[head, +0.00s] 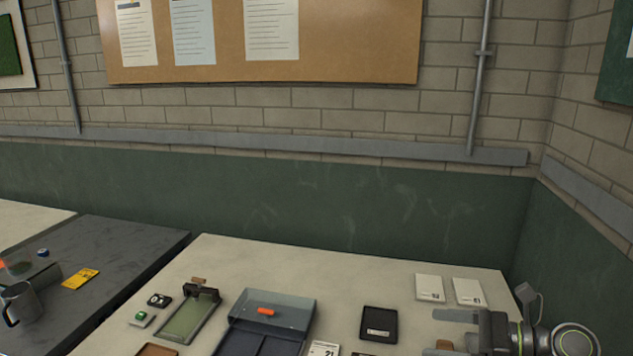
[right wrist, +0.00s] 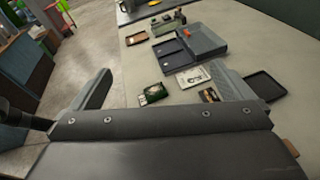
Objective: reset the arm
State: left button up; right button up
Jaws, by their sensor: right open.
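My right gripper (head: 437,333) comes in at the lower right of the head view, above the right side of the pale table (head: 350,270). Its fingers point left and are apart, with nothing held between them. In the right wrist view the two fingers of the right gripper (right wrist: 160,72) are also spread wide. Between and beyond them lie a dark green-and-white card (right wrist: 153,93) and a white card (right wrist: 193,77) on the table. My left gripper is in neither view.
A blue-grey case (head: 272,312) with an orange piece, a green-bedded device (head: 188,318) and a black tray (head: 379,323) stand on the pale table. Two white cards (head: 430,288) lie near its back right. A dark table (head: 120,262) at left holds a mug (head: 20,304).

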jog(key=s+d+r+m+t+h, duration=0.1)
jog(key=d+r+m+t+h, duration=0.3)
jog(key=m+t, duration=1)
jog(key=s+d+f+m+g+h, duration=0.1)
jog(key=s+d+f+m+h, duration=0.25)
jog(key=m+h, duration=0.55)
jog(key=s+d+f+m+g+h, duration=0.15)
jog(key=d+f+m+h, duration=0.3)
jog(key=m, duration=0.95)
jog(key=s+d+f+m+g+h, duration=0.2)
jog(key=s+f+m+g, duration=0.55)
jog(key=s+f, duration=0.4)
jog(key=s+a+f+m+g+y, duration=0.2)
jog(key=s+a+f+g, duration=0.15)
jog(key=s, duration=0.25)
jog(key=s+a+f+m+g+y, duration=0.1)
jog(key=s+a+f+g+y, duration=0.2)
jog(key=s, duration=0.4)
notch_tip(320, 180, down, 30)
jog(key=d+g+b, duration=0.2)
jog(key=b, duration=0.3)
jog(key=s+f+b, duration=0.2)
jog(key=s+f, duration=0.5)
jog(key=f, duration=0.3)
jog(key=s+a+f+g+b, duration=0.1)
jog(key=s+f+b, duration=0.2)
jog(key=s+f, duration=0.4)
notch_tip(320, 180, down, 4)
jog(key=shift+s+a+r, duration=0.15)
jog(key=shift+s, duration=0.1)
